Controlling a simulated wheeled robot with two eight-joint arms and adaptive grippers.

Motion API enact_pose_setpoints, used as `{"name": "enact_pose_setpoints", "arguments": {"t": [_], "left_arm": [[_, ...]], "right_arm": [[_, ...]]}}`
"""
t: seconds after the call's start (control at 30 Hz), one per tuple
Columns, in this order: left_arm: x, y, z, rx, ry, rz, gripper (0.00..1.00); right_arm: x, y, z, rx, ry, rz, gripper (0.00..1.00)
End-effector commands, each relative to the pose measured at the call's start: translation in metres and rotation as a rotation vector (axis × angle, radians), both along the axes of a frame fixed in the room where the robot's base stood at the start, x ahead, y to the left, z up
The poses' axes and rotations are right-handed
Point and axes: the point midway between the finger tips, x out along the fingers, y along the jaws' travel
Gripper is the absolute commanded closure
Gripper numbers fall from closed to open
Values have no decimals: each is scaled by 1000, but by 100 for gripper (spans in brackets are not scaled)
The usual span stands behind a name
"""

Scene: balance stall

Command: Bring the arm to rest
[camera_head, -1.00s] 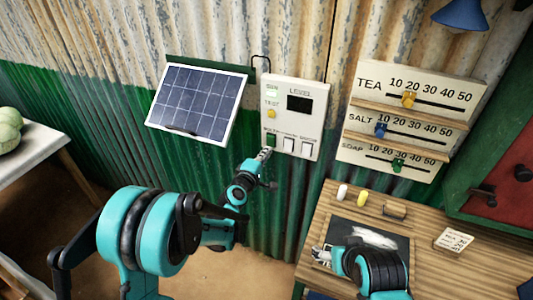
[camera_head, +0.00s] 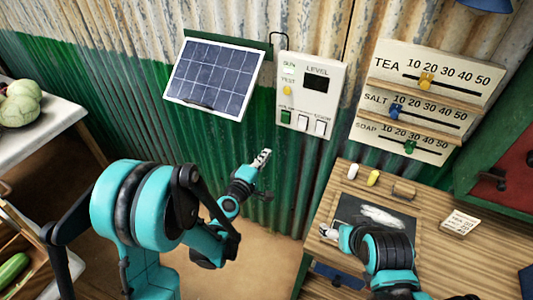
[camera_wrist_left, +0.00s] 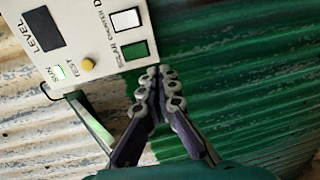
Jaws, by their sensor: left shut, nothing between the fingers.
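My left gripper (camera_head: 262,158) is shut and empty, below and to the left of the white level panel (camera_head: 333,100), apart from it. In the left wrist view its fingers (camera_wrist_left: 160,85) sit close together, just below the panel's green switch (camera_wrist_left: 134,50) in that picture. The panel has a dark display (camera_head: 316,83), a lit green SUN light, a yellow TEST button (camera_head: 287,91) and a row of switches. My right gripper (camera_head: 328,231) is at the left edge of the dark slate (camera_head: 350,212) on the wooden counter; its fingers are too small to read.
A solar panel (camera_head: 212,78) hangs on the corrugated wall left of the level panel. A price board with sliders (camera_head: 440,62) is on the right. A white-topped stand (camera_head: 62,115) with pale green vegetables is at far left. Chalks and a small card (camera_head: 459,222) lie on the counter.

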Motion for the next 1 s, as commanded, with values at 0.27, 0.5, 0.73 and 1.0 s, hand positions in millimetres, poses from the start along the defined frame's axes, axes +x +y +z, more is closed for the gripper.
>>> {"name": "enact_pose_setpoints", "arguments": {"t": [0.27,0.5,0.73,1.0], "left_arm": [[0,0,0,0,0,0,100],[-10,1,14,127,0,-41,100],[-57,15,37,523,33,-170,100],[-144,64,34,997,145,-332,100]], "right_arm": [[0,0,0,0,0,0,23],[0,0,0,0,0,0,23],[0,0,0,0,0,0,23],[0,0,0,0,0,0,23]]}}
